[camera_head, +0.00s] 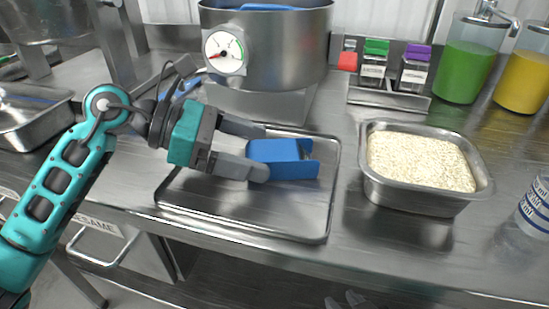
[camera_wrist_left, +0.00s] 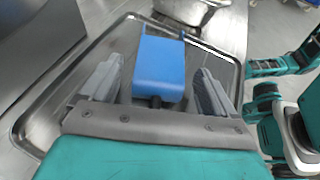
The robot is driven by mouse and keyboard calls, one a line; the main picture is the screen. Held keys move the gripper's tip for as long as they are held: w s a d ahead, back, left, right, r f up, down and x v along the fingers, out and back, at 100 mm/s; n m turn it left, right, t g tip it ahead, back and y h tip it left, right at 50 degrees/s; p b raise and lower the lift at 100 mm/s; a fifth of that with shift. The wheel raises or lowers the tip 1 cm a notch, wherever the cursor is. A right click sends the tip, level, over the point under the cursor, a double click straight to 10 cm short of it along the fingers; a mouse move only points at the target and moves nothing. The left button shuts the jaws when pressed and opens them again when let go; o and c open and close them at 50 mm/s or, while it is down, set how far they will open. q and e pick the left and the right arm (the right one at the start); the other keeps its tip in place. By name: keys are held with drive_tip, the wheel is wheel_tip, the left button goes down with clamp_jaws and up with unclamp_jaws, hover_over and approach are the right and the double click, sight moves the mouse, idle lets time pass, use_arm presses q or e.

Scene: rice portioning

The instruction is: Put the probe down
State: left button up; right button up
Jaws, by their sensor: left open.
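A blue block-like object (camera_head: 283,158) lies on the metal tray (camera_head: 318,228). I see nothing else that could be the probe, and I cannot tell for sure that this is it. My left gripper (camera_head: 262,152) is open, with its fingers on either side of the object's left end. In the left wrist view the blue object (camera_wrist_left: 160,68) lies between the spread fingers (camera_wrist_left: 157,88), with gaps on both sides. A small dark stub (camera_wrist_left: 155,101) shows at its near end. Grey tips, probably of my right gripper (camera_head: 343,301), show at the bottom edge of the head view.
A steel pot (camera_head: 285,55) with a dial gauge (camera_head: 225,52) stands behind the tray. A rice pan (camera_head: 415,196) is to the right. Spice shakers (camera_head: 373,62), green (camera_head: 468,65) and yellow (camera_head: 522,75) dispensers stand at the back. A bottle (camera_head: 535,210) is far right.

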use_arm(q)
drive_tip(key=shift+d, duration=0.1)
drive_tip(key=shift+c, duration=0.2)
drive_tip(key=c, duration=1.2)
